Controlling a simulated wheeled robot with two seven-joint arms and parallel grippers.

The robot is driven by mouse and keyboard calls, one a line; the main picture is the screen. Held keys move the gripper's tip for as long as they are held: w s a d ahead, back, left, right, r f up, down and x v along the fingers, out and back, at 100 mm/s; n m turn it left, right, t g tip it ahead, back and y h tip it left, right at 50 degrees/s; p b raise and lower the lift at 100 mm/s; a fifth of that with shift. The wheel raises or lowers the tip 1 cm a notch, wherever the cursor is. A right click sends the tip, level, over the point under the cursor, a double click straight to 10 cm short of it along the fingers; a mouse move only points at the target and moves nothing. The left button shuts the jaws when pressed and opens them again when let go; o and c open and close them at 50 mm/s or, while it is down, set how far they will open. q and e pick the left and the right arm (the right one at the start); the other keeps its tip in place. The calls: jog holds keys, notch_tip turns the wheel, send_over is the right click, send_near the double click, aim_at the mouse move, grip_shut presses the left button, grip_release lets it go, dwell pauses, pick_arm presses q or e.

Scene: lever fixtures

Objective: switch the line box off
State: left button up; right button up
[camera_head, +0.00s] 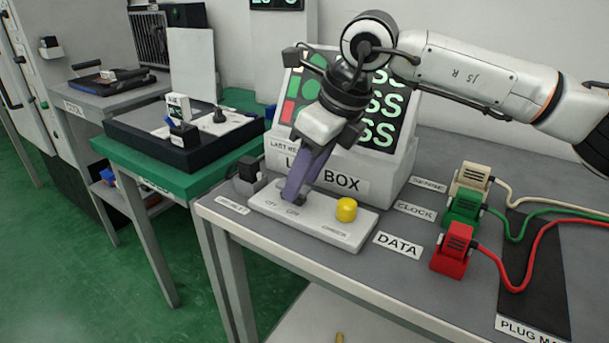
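The line box (392,160) stands on the grey table, with a sloped screen showing green letters and red and green marks. My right arm crosses in front and hides part of the screen and the box's label. In front of the box is a pale switch plate (335,234) with small labels and a yellow knob (346,210). My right gripper (291,197) points down at the plate's left part, its purple-grey fingers close together. A small dark part shows at the fingertips; the lever is mostly hidden, and I cannot tell whether it is gripped. My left gripper is out of view.
A dark block (248,170) stands left of the plate. Red (452,252), green (463,211) and cream (471,178) plugs with cables sit at the right, beside a dark mat (535,285). A green table (150,172) with a black tray stands at the left.

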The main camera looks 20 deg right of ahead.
grip_shut()
jog(key=shift+w+a+r+p, duration=0.15)
jog(key=shift+r+p, duration=0.35)
jog(key=shift+p, duration=0.75)
jog(key=shift+r+g+h+p, duration=0.1)
jog(key=shift+g+h+p, duration=0.3)
jog(key=shift+p, duration=0.3)
jog(key=shift+w+a+g+h+p, duration=0.2)
jog(key=shift+g+h+p, duration=0.15)
jog(key=shift+p, duration=0.6)
jog(key=shift+d+f+g, duration=0.1)
jog(key=shift+f+g, duration=0.15)
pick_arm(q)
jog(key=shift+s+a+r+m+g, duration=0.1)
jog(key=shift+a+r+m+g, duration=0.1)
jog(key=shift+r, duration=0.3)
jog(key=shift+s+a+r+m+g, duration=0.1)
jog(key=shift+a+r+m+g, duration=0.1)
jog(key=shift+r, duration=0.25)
pick_arm(e)
jog(key=shift+o, duration=0.2)
grip_release()
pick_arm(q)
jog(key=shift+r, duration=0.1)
